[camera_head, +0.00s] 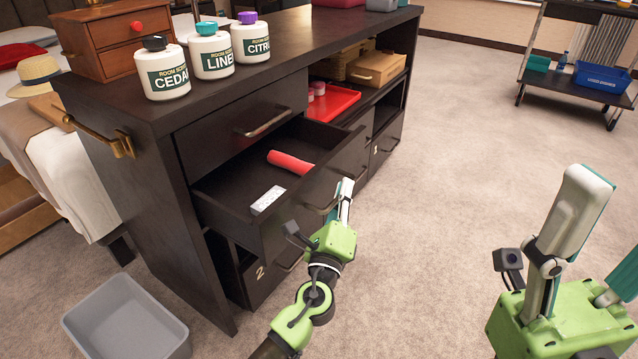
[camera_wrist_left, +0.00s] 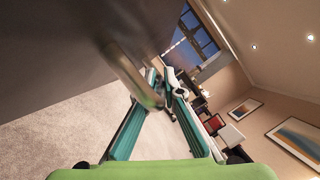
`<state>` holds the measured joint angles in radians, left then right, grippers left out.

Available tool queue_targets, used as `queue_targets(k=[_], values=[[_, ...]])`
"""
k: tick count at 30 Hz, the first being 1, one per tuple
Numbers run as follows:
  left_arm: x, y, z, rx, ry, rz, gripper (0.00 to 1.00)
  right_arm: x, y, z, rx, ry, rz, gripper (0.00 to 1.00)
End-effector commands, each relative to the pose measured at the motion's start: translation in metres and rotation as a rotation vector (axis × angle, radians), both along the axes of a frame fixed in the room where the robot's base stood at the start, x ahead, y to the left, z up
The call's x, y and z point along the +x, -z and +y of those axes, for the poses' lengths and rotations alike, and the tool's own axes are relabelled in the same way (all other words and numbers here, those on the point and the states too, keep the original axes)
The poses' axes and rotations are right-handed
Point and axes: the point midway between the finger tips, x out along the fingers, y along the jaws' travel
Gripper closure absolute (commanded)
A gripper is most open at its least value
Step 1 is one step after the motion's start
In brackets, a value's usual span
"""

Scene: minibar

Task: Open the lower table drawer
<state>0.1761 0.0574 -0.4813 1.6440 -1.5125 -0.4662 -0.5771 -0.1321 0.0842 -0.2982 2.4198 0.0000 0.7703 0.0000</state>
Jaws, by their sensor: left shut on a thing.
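The lower drawer (camera_head: 236,182) of the dark table sits pulled out below a shut upper drawer (camera_head: 215,140). A red roll (camera_head: 290,162) and a small white strip (camera_head: 267,200) lie inside it. My left gripper (camera_head: 345,196) is at the drawer's front, shut on its metal handle (camera_head: 324,207). In the left wrist view the teal fingers (camera_wrist_left: 157,92) close around the handle bar (camera_wrist_left: 130,75), with the dark drawer front beside it. My right gripper (camera_head: 608,232) is at the lower right, its fingers apart and empty, away from the table.
Three labelled bottles (camera_head: 213,52) and a wooden box (camera_head: 112,38) stand on the table. A red tray (camera_head: 333,102) sits on an open shelf. A cabinet numbered 2 (camera_head: 262,272) is below the drawer. A grey bin (camera_head: 125,322) stands at lower left.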

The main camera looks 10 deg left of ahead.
Motion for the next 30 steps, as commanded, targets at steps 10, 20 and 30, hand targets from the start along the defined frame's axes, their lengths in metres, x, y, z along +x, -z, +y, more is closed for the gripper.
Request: queue_targets(k=[10, 20, 30], values=[[-0.021, 0.002, -0.059, -0.002, 0.000, 0.002, 1.00, -0.002, -0.006, 0.000, 0.005, 0.001, -0.037, 0.42], [-0.027, 0.002, -0.074, 0.000, -0.003, 0.002, 1.00, -0.005, -0.011, 0.001, 0.005, 0.000, -0.055, 0.42], [-0.027, 0.002, -0.073, 0.000, -0.003, 0.002, 0.84, -0.004, -0.011, 0.001, 0.004, 0.000, -0.054, 0.42]])
